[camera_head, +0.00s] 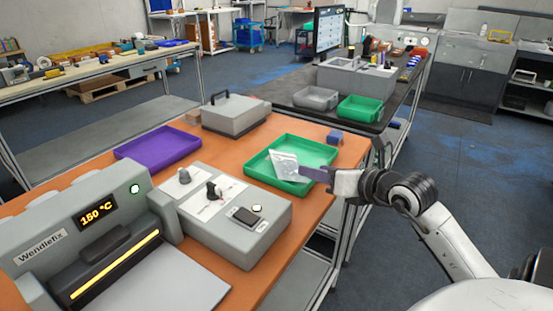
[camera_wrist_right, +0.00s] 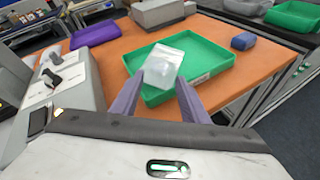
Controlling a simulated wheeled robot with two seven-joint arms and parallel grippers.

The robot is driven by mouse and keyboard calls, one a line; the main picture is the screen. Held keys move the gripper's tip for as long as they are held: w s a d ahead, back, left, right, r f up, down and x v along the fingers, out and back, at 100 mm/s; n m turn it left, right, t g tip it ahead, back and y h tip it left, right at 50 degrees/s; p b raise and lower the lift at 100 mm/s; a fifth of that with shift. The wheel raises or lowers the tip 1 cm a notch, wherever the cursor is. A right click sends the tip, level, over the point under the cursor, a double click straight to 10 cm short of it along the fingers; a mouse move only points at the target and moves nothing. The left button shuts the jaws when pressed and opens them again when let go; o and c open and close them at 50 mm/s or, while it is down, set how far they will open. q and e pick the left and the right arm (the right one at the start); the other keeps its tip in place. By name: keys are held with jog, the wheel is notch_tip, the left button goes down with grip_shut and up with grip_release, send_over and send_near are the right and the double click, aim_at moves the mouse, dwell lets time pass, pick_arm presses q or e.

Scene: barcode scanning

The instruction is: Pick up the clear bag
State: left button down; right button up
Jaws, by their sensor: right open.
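The clear bag (camera_head: 289,167) lies tilted in the green tray (camera_head: 314,150) on the orange table, against the tray's near side. In the right wrist view the bag (camera_wrist_right: 162,62) shows between and just beyond the purple fingertips, inside the green tray (camera_wrist_right: 214,60). My right gripper (camera_head: 308,174) comes in from the right, at the tray's near right edge. In the right wrist view its two fingers (camera_wrist_right: 157,88) are spread apart with the bag's lower end near them. I cannot tell whether they touch it. My left gripper is not in view.
A purple tray (camera_head: 158,148) and a grey box with a handle (camera_head: 235,116) stand farther back on the orange table. A sealing machine (camera_head: 85,235) and a grey control box (camera_head: 225,212) stand at the left and front. A small blue block (camera_head: 334,137) sits beside the green tray.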

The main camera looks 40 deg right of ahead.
aim_at(292, 165)
jog(key=x, duration=0.3)
jog(key=shift+w+d+f, duration=0.1)
jog(key=shift+w+f, duration=0.05)
jog(key=shift+w, duration=0.15)
jog(key=p+x, duration=0.1)
jog(key=x, duration=0.3)
jog(key=shift+w, duration=0.25)
jog(key=shift+w+f, duration=0.1)
jog(key=shift+w, duration=0.2)
jog(key=shift+w+f, duration=0.1)
jog(key=c, duration=0.6)
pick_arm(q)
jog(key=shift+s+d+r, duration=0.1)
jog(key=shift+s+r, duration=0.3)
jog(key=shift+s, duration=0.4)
pick_arm(e)
jog(key=shift+c, duration=1)
